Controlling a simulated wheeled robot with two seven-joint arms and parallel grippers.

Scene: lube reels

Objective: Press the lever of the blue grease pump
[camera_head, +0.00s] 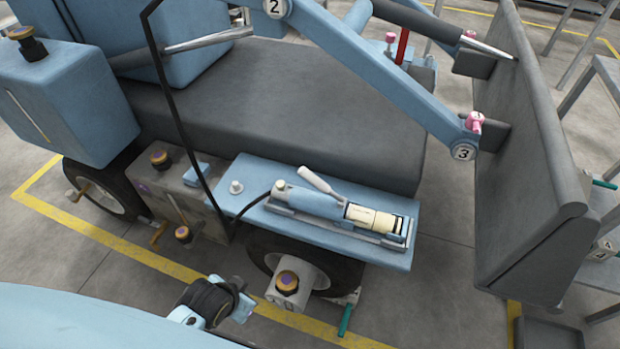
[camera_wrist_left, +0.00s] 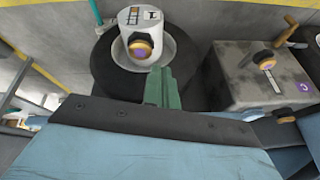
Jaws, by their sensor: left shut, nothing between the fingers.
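The blue grease pump (camera_head: 310,202) lies on a light blue platform (camera_head: 385,257) over the front wheel in the head view. Its pale lever (camera_head: 318,182) slants up and to the left from the pump's middle, beside a cream cylinder (camera_head: 370,217). My left gripper (camera_head: 243,308) is low in front of the machine, left of the wheel hub and clearly apart from the pump. In the left wrist view its green fingers (camera_wrist_left: 163,76) are shut and empty, pointing towards the wheel hub. The pump does not show clearly there. My right gripper is out of view.
A wheel hub with an orange-purple cap (camera_head: 287,282) stands below the platform. A grey box (camera_head: 192,200) with caps is at its left, also in the wrist view (camera_wrist_left: 245,92). A black hose (camera_head: 183,115) runs beside the pump. A blue beam (camera_head: 375,70) crosses above.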

